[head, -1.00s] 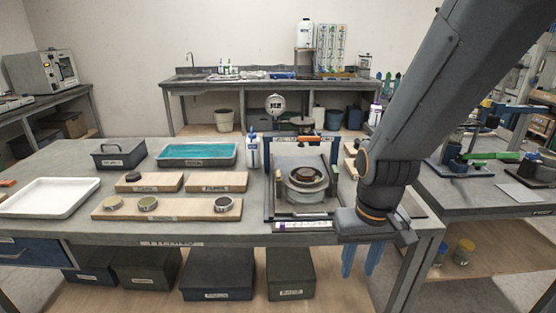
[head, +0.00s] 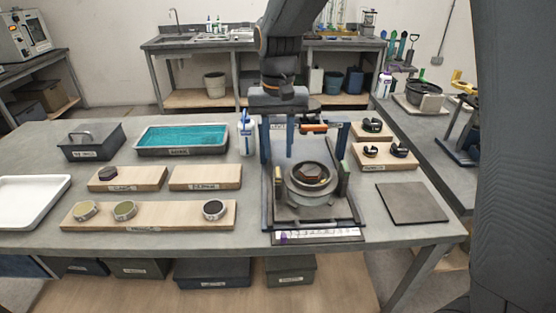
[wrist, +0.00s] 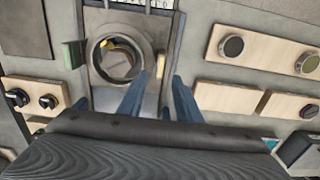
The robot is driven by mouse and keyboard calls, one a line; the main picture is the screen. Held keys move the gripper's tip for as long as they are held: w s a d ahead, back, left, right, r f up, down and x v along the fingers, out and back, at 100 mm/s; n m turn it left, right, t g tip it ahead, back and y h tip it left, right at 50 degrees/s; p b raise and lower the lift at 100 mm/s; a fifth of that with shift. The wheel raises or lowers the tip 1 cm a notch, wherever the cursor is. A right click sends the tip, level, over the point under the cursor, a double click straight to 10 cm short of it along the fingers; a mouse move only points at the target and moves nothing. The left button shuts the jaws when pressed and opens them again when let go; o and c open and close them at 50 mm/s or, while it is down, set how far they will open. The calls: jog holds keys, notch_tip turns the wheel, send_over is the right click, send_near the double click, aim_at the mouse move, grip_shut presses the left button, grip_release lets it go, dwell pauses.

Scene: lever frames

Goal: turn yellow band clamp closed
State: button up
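A round metal ring fixture (head: 311,183) sits in a blue-posted frame on the bench, below and in front of my gripper. In the wrist view the ring (wrist: 145,64) has a small yellow piece (wrist: 108,43) on its rim; I cannot tell if this is the band clamp. A yellow lever-like part (head: 463,82) also stands on the right-hand bench. My gripper (head: 278,150) hangs over the frame, fingers pointing down.
A green block (head: 345,174) stands right of the ring and an orange bar (head: 314,128) behind it. Wooden boards with round parts (head: 124,210) lie left; boards with black knobs (head: 373,126) lie right. A flat grey plate (head: 411,203) lies front right.

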aim_at(277, 171)
notch_tip(277, 171, down, 6)
jog(key=shift+s+f+p, duration=0.15)
jog(key=shift+f+p, duration=0.1)
jog(key=shift+p, duration=0.4)
jog(key=shift+a, duration=0.1)
grip_shut()
